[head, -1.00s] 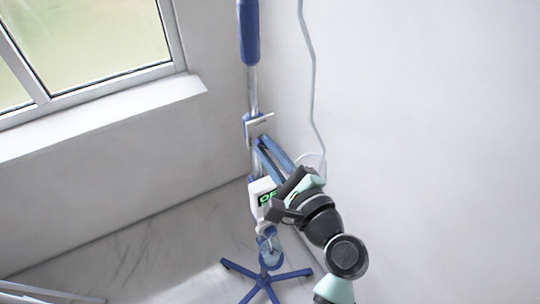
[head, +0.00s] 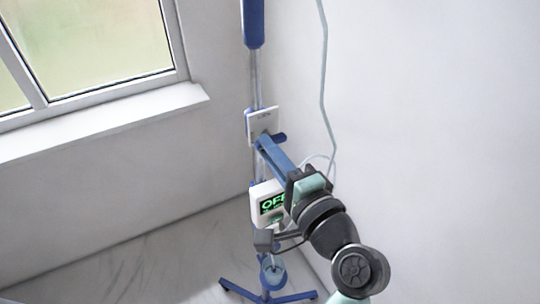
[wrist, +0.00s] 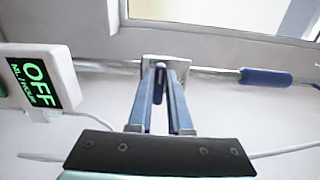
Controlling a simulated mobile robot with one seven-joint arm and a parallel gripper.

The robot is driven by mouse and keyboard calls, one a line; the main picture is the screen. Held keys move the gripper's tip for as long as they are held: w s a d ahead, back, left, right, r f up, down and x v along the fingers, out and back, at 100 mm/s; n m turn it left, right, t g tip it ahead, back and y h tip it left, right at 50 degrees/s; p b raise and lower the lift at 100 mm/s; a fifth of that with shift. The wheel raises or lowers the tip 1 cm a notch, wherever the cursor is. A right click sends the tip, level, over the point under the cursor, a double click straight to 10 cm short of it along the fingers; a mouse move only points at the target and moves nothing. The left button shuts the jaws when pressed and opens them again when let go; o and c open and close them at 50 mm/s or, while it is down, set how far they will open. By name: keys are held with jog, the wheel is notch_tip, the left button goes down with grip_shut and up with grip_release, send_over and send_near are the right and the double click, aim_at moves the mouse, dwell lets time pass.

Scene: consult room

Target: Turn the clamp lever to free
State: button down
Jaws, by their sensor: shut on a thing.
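The clamp (head: 262,124) is a white plate on the upright pole, above the pump. Its dark blue lever (head: 280,137) sticks out at the plate's lower right in the head view. In the wrist view the plate (wrist: 178,66) is at top centre, with the lever (wrist: 159,88) in front of it between my two blue fingers. My gripper (head: 262,143) reaches the clamp from the lower right. In the wrist view my gripper (wrist: 160,72) is closed around the lever. The fingers hide part of the lever and of the plate's lower edge.
The white pump (head: 267,201) with a green OFF display hangs on the pole just below my fingers. A pale tube (head: 322,90) runs down beside the right wall. The pole stands on a blue base (head: 268,296). A window sill (head: 110,122) is at left.

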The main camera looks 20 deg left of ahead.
dwell(0.3)
jog(key=c, duration=0.8)
grip_release()
jog(key=shift+c, duration=0.2)
jog(key=b+v, duration=0.2)
jog(key=v, duration=1.1)
jog(key=shift+b, duration=0.35)
